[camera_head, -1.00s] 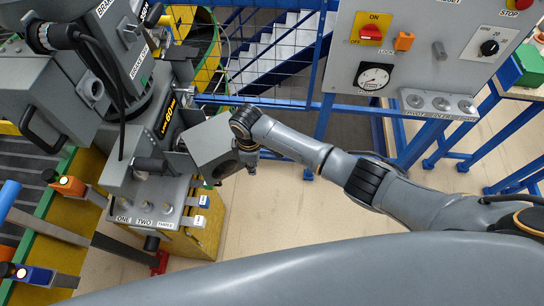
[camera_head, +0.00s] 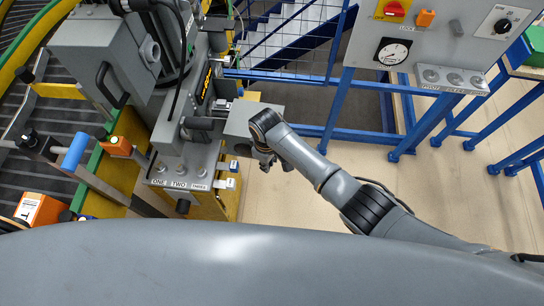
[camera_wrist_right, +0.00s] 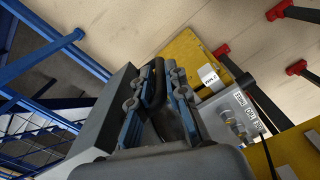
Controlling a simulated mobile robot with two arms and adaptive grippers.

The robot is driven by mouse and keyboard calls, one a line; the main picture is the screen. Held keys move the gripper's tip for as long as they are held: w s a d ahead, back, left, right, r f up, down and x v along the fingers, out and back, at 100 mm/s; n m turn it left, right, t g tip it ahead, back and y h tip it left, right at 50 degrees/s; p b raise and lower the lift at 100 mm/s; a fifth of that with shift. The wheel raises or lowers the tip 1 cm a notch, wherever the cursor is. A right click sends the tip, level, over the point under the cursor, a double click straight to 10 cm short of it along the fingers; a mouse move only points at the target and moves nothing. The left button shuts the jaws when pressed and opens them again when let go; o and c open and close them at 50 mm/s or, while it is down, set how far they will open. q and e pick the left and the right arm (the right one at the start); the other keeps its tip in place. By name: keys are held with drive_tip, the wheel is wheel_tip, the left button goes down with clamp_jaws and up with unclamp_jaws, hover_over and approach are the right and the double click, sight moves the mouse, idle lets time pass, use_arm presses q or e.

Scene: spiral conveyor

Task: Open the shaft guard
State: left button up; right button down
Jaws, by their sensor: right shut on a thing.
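The shaft guard (camera_head: 240,117) is a grey box-shaped cover on the right side of the machine, above the labelled studs. In the right wrist view its grey side (camera_wrist_right: 103,103) shows left of the fingers. My right gripper (camera_head: 265,160) is at the guard's near right edge. In the wrist view its blue-grey fingers (camera_wrist_right: 157,95) are closed around a dark bar, which looks like the guard's handle (camera_wrist_right: 154,84). The grip is partly hidden in the head view. How far the guard is swung cannot be told. My left gripper is out of view.
A control panel (camera_head: 440,50) on blue posts stands at upper right. Blue railing (camera_head: 300,78) and stairs lie behind. The conveyor (camera_head: 60,105) with levers is at left. The floor (camera_head: 310,205) below my right arm is clear.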

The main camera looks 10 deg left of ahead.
drive_tip(key=shift+s+a, duration=0.3)
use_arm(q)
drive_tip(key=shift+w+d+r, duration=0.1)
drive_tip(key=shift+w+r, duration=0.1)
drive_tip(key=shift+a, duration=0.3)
use_arm(e)
drive_tip(key=c, duration=1.3)
unclamp_jaws()
drive_tip(key=shift+c, duration=0.2)
wheel_tip(320, 180, up, 12)
